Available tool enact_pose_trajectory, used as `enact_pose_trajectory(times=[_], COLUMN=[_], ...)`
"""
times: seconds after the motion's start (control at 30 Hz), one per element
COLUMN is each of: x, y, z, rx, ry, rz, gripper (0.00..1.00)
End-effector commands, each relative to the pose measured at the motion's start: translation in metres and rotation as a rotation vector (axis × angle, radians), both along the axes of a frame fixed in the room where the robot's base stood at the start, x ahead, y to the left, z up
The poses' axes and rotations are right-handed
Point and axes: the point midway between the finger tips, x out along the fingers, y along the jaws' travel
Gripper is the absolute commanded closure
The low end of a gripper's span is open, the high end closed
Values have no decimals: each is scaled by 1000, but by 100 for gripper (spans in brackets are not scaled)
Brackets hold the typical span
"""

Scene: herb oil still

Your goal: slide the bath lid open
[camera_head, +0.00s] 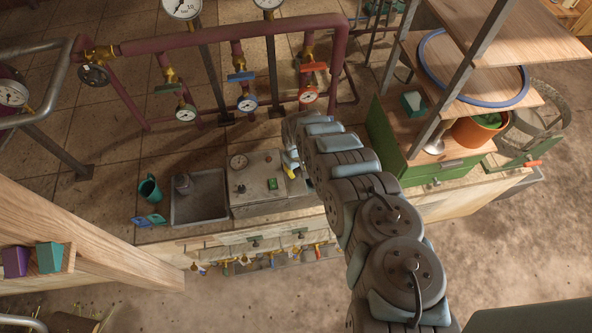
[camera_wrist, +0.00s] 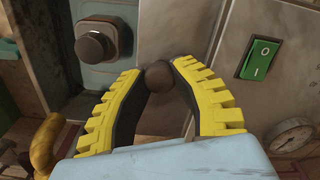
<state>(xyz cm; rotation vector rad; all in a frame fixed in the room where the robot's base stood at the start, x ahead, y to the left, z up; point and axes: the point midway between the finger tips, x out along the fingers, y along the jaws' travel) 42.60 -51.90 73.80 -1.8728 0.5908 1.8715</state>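The bath is a grey metal box (camera_head: 262,177) on the bench, with a dial and a green switch (camera_wrist: 261,57) on its panel. In the wrist view a dark round knob (camera_wrist: 158,77) stands up from a plain grey metal surface (camera_wrist: 180,30), which looks like the lid. My gripper (camera_wrist: 157,72) has its two yellow ribbed fingers on either side of this knob, tips closed in against it. In the head view my gripper (camera_head: 291,160) is at the right end of the box, and my arm hides much of that end.
A second dark knob (camera_wrist: 93,47) on a square plate is left of the fingers. A grey sink tray (camera_head: 200,198) and a green mug (camera_head: 150,188) are left of the box. Pipes with gauges (camera_head: 247,103) rise behind. A green cabinet (camera_head: 395,140) stands at right.

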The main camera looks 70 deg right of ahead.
Motion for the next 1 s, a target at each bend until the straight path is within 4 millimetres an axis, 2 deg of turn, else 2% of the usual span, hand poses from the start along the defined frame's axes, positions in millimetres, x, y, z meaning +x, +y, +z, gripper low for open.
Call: enact_pose_trajectory(times=[0.03,0.1,0.13,0.57,1.0], x=[-1,-1,-1,0,0], y=[0,0,0,-1,-1], z=[-2,-1,-1,3,30], rx=[0,0,0,-1,-1], ry=[0,0,0,1,1], rz=[-1,-1,-1,1,1], gripper=[68,48,42,42,42])
